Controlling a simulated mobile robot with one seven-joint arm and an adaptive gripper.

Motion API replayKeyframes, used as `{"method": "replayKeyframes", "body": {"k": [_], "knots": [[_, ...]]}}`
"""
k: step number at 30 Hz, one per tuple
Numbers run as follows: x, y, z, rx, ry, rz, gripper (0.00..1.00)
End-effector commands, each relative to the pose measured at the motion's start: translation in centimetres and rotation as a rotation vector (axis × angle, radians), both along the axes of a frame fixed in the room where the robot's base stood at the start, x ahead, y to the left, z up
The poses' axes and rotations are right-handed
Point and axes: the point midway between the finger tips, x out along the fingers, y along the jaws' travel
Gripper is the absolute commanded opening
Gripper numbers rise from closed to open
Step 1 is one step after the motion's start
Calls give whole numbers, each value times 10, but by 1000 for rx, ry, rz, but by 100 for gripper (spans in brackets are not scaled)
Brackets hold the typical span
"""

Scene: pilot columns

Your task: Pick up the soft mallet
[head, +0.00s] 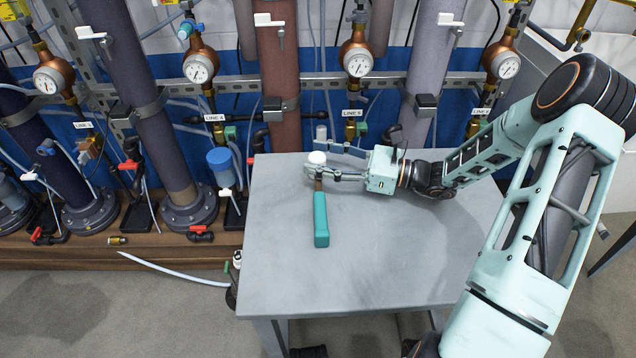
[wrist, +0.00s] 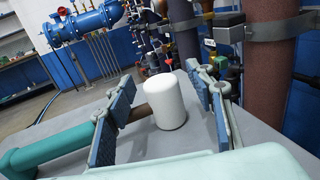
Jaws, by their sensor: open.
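The soft mallet (head: 320,215) has a teal handle, a short brown neck and a white cylindrical head. It lies on the grey table (head: 400,270), with its handle pointing toward the table's front edge. My gripper (head: 321,163) is open at the head end. In the wrist view my gripper (wrist: 168,108) has its two fingers apart. The white head of the mallet (wrist: 165,102) shows between them, with gaps visible on both sides. The teal handle runs off to the left, past the left finger, which hides part of the neck.
Vertical pipe columns (head: 279,80) with copper gauges (head: 357,60) stand behind the table. A blue-capped container (head: 219,160) is just left of the table. The front and right of the tabletop are bare. My arm comes in from the right.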

Motion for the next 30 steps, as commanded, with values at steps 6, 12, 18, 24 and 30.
{"method": "replayKeyframes", "body": {"k": [6,12,18,24,30], "knots": [[3,9,0,-1,1,-1,49],[3,9,0,-1,1,-1,36],[3,9,0,-1,1,0,14],[3,9,0,-1,1,0,0],[3,9,1,2,0,0,0]]}}
